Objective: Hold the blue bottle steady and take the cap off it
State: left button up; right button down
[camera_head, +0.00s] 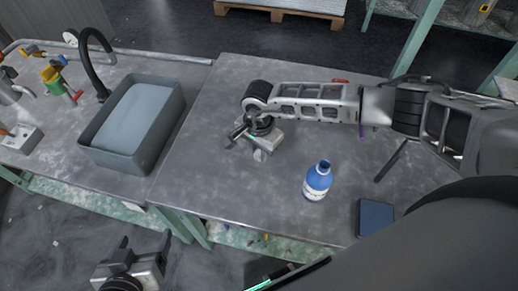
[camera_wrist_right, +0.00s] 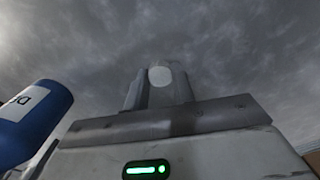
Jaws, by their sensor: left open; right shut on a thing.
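The blue bottle (camera_head: 317,184) with a white label stands upright on the grey table in the head view. Part of it also shows at the left of the right wrist view (camera_wrist_right: 32,120). My right gripper (camera_head: 257,150) is left of the bottle and apart from it, low over the table. It is shut on a small round white piece that looks like the cap (camera_wrist_right: 160,76); in the head view a small pale spot (camera_head: 260,156) shows at its fingertips. My left gripper (camera_head: 145,244) is open and empty, below the table's front edge, away from the bottle.
A dark blue box (camera_head: 375,218) lies right of the bottle near the front edge. A grey basin (camera_head: 170,122) stands at the left with a black faucet (camera_head: 84,45) behind it. Coloured valves (camera_head: 58,82) are at the far left. The table between basin and bottle is mostly clear.

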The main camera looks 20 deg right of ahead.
jog(key=c, duration=1.2)
grip_release()
jog(key=shift+f, duration=0.1)
jog(key=shift+o, duration=0.2)
